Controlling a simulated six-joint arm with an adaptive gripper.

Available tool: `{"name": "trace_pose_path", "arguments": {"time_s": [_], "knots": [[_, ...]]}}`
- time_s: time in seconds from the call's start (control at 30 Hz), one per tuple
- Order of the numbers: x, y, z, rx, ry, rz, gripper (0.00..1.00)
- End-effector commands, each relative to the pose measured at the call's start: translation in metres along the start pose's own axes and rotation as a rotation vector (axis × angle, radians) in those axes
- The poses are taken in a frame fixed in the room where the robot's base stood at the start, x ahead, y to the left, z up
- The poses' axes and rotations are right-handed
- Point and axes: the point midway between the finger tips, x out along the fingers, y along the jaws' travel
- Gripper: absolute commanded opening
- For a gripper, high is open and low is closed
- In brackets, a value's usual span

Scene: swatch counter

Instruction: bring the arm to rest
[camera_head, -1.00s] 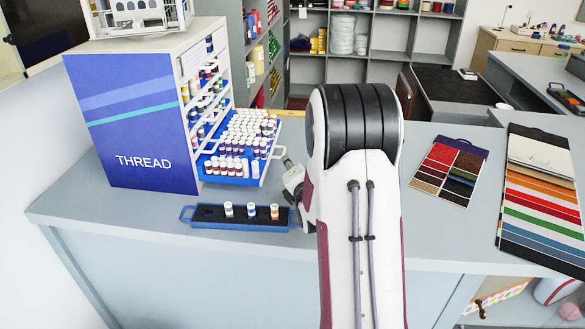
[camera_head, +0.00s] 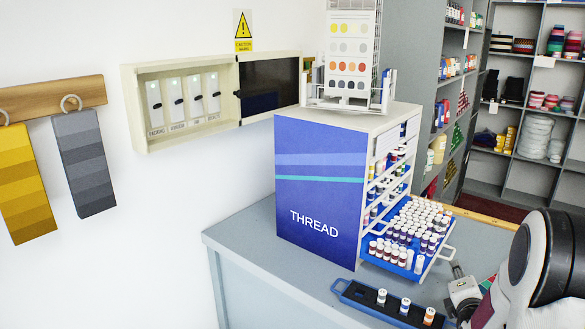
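My arm stands at the lower right of the head view, its black-ringed joint cut off by the right edge. Part of my gripper (camera_head: 464,290) shows beside the right end of the blue thread tray; its fingertips are mostly hidden or too small to tell apart. The tray (camera_head: 350,300) lies on the counter and holds three spools, two white-and-blue and one orange (camera_head: 429,316). The blue thread cabinet (camera_head: 318,205) stands behind the tray with a drawer of many spools (camera_head: 412,232) pulled out toward the right.
A colour chart stand (camera_head: 352,60) sits on top of the cabinet. A switch box (camera_head: 190,98) with its door open and yellow and grey swatches (camera_head: 84,160) hang on the white wall at left. The counter (camera_head: 262,270) is bare left of the tray. Shelves (camera_head: 510,150) stand behind.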

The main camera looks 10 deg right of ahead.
Motion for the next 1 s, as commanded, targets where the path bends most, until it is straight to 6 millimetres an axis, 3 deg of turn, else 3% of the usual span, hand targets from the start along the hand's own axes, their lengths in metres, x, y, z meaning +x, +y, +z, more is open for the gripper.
{"name": "trace_pose_path", "arguments": {"time_s": [0.23,0.47,1.0], "knots": [[-0.012,0.021,-0.008,0.099,0.035,-0.028,0.23],[-0.036,0.049,-0.024,0.275,0.086,-0.091,0.23],[-0.122,0.098,-0.062,0.706,0.162,-0.294,0.23]]}}
